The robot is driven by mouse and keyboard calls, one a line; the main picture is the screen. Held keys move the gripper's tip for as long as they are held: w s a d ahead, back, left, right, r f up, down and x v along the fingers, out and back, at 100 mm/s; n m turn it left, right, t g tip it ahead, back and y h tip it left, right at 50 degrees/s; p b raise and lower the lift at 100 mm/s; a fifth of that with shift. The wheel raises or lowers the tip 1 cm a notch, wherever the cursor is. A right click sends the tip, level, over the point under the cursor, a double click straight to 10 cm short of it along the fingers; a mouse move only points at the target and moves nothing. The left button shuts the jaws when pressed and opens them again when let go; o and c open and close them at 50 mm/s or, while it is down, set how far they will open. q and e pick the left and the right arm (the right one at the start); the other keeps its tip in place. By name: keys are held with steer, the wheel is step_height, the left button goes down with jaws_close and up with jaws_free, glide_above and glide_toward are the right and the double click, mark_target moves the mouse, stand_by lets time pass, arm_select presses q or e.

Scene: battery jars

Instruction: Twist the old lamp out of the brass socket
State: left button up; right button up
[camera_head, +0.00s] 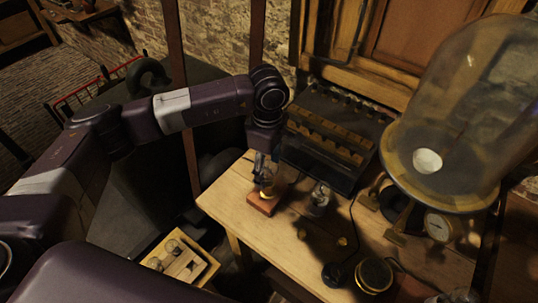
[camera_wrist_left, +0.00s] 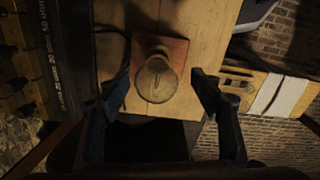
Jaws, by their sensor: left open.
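The old lamp (camera_head: 267,178) is a dim rounded glass bulb standing upright in the brass socket (camera_head: 265,192). The socket sits on a small reddish wooden block (camera_head: 263,205) near the left end of the bench. My left gripper (camera_head: 264,165) comes down from above at the lamp. In the left wrist view the lamp (camera_wrist_left: 157,80) shows end-on, between the open fingers of the gripper (camera_wrist_left: 162,88), with a gap on each side. The lamp hides most of the socket there. My right gripper is in neither view.
A dark battery rack (camera_head: 325,140) stands close behind the lamp. A clear glass piece (camera_head: 319,198) stands just right of it. A large bell jar (camera_head: 465,110) fills the right. A shallow wooden tray (camera_head: 180,262) sits lower left, below the wooden bench (camera_head: 225,203).

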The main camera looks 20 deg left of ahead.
mark_target(269, 175)
arm_select(q)
steer(key=shift+w+f+p, duration=0.2)
steer(key=shift+f+p, duration=0.1)
steer(key=shift+f, duration=1.5)
steer(key=c, duration=1.5)
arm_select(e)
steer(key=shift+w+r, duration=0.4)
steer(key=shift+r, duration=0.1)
arm_select(q)
steer(key=shift+c, duration=0.2)
steer(key=n, duration=0.4)
steer(key=shift+n+b, duration=0.3)
steer(key=shift+n, duration=0.9)
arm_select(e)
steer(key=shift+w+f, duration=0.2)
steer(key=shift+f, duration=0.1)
